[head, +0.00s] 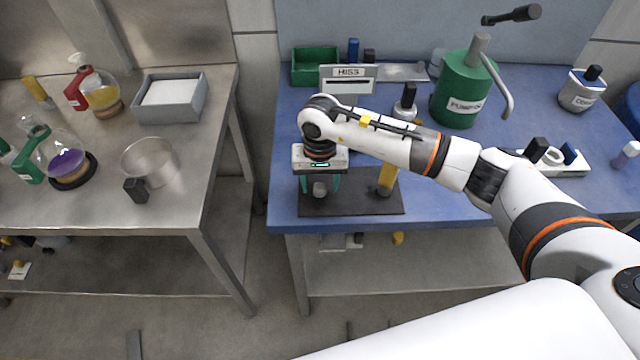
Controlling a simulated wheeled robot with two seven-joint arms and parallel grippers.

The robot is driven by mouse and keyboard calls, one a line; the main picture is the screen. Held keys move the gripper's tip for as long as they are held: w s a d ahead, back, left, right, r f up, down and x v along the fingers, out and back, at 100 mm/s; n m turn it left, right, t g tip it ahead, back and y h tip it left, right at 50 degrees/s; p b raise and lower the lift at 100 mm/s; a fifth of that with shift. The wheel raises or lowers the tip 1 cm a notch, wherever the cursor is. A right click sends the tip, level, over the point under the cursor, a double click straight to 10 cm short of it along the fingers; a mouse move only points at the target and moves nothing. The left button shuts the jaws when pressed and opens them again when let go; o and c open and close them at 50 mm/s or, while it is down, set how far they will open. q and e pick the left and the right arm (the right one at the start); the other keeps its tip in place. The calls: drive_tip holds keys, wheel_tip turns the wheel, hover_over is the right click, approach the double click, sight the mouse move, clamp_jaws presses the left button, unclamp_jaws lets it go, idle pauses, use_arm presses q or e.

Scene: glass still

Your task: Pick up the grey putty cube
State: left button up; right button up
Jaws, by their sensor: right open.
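A small grey lump (319,190), which looks like the grey putty cube, rests on a dark mat (350,207) at the front left of the blue table. My right gripper (320,184) points down over it. Its teal fingers are open, one on each side of the grey piece. I cannot tell whether they touch it. The gripper body hides the back of the piece. My left gripper is out of view.
A yellow-handled tool (387,178) stands on the mat just right of the gripper. A steel bench (200,180) with flasks stands left, across a gap.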

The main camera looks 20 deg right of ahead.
sight(320, 185)
drive_tip(key=shift+f, duration=0.1)
drive_tip(key=shift+c, duration=0.4)
clamp_jaws()
drive_tip(key=shift+r, duration=0.4)
wheel_tip(320, 185, up, 9)
drive_tip(key=b, duration=0.3)
drive_tip(key=shift+r, duration=0.15)
